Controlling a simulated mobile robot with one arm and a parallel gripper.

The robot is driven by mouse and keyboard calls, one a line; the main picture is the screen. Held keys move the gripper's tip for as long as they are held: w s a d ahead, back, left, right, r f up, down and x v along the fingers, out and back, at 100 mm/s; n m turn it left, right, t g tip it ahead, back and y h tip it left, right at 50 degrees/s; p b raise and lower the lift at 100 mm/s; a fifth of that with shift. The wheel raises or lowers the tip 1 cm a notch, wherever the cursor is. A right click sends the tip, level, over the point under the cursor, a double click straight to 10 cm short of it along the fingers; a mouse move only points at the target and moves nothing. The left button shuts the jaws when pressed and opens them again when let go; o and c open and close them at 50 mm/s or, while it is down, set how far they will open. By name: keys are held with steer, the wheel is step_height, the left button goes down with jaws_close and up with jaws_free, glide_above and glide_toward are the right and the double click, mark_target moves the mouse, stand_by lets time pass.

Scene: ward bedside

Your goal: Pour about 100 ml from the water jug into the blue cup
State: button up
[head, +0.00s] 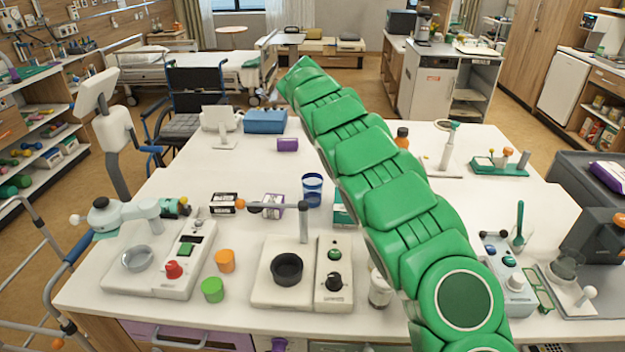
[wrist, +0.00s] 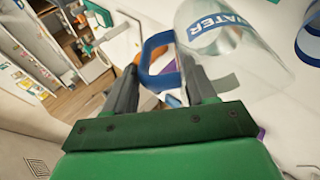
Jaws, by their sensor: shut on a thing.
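The water jug (wrist: 232,58) is clear, with a blue handle (wrist: 150,52) and a blue and white WATER label. It shows in the wrist view. My gripper (wrist: 162,65) is shut on its handle. In the head view my green arm hides the jug and the gripper. A see-through blue cup (head: 312,190) stands upright on the white table, just left of my arm. A blue curved piece (wrist: 309,40) at the right edge of the wrist view may be this cup. I cannot tell the water level or whether the jug is tilted.
The white table (head: 180,205) carries devices at its front, including one with a black round well (head: 286,268). Orange (head: 225,261) and green (head: 212,290) small cups stand front left. A blue box (head: 265,121) and a purple item (head: 288,145) lie farther back.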

steer(key=shift+s+a+f+t+h, duration=0.2)
steer(key=shift+a+f+h, duration=0.15)
steer(key=shift+f+h, duration=0.15)
steer(key=shift+s+a+f+t+h, duration=0.1)
steer(key=shift+a+f+t+h, duration=0.15)
steer(key=shift+f+h, duration=0.2)
steer(key=h, duration=0.1)
steer(key=a, duration=0.1)
steer(key=a+t+h, duration=0.1)
steer(key=shift+s+a+f+h, duration=0.2)
steer(key=shift+s+f+h, duration=0.1)
steer(key=shift+h, duration=0.05)
steer(key=shift+a+r+n, duration=0.15)
steer(key=shift+a+n, duration=0.05)
steer(key=shift+n, duration=0.1)
steer(key=shift+s+a+r+t+h, duration=0.15)
steer(key=shift+a+t+h, duration=0.1)
steer(key=shift+h, duration=0.15)
steer(key=shift+s+a+r+t+h, duration=0.1)
steer(key=shift+a+h, duration=0.15)
steer(key=shift+h, duration=0.15)
steer(key=shift+s+a+r+h, duration=0.2)
steer(key=shift+a+h, duration=0.2)
steer(key=shift+a, duration=0.2)
steer(key=shift+s+a+r+h, duration=0.1)
steer(key=shift+a+h, duration=0.1)
steer(key=shift+a, duration=0.15)
steer(key=shift+s+a+r+h, duration=0.1)
steer(key=shift+a+h, duration=0.1)
steer(key=shift+a, duration=0.15)
